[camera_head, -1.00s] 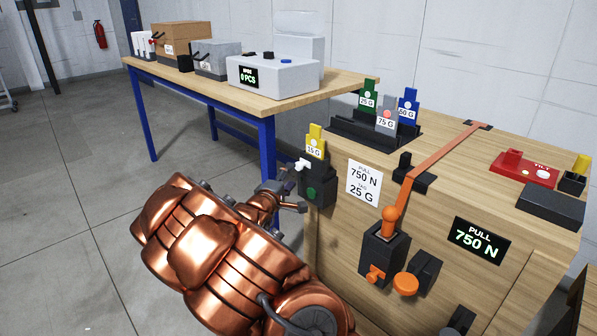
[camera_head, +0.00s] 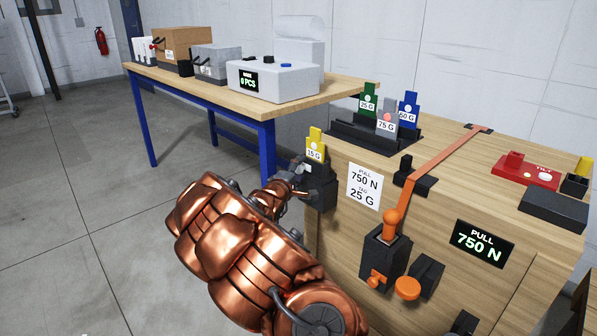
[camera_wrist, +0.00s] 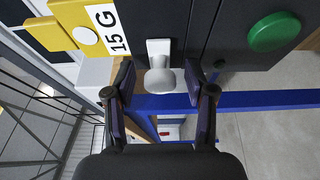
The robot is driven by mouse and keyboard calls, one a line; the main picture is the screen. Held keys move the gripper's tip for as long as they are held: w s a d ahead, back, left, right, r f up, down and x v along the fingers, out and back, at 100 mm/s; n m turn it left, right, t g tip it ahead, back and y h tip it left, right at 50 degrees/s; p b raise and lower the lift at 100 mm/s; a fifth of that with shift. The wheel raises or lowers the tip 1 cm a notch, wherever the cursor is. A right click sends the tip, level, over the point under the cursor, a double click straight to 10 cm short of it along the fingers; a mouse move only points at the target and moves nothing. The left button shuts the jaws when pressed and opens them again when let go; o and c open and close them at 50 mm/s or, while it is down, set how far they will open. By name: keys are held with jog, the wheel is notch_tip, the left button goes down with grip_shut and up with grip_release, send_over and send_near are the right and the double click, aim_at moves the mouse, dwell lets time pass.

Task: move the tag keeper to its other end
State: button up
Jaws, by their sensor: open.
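The tag keeper (camera_wrist: 160,66) is a small white piece with a rounded knob on the black tag holder (camera_head: 321,192), at the corner of the wooden bench. The holder carries a yellow 15 G tag (camera_head: 316,146), also seen in the wrist view (camera_wrist: 67,33), and a green button (camera_wrist: 274,32). My gripper (camera_wrist: 161,88) is open, with one finger on each side of the keeper's knob; gaps show on both sides. In the head view my gripper (camera_head: 300,178) is at the holder and mostly hides the keeper.
A sign (camera_head: 364,187) reads PULL 750 N, TAG 25 G. A black rack (camera_head: 365,138) holds green, grey and blue tags. An orange strap (camera_head: 436,160) crosses the bench top. A blue-legged table (camera_head: 345,88) stands behind; the floor at left is clear.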

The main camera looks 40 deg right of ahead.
grip_shut()
dwell(0.4)
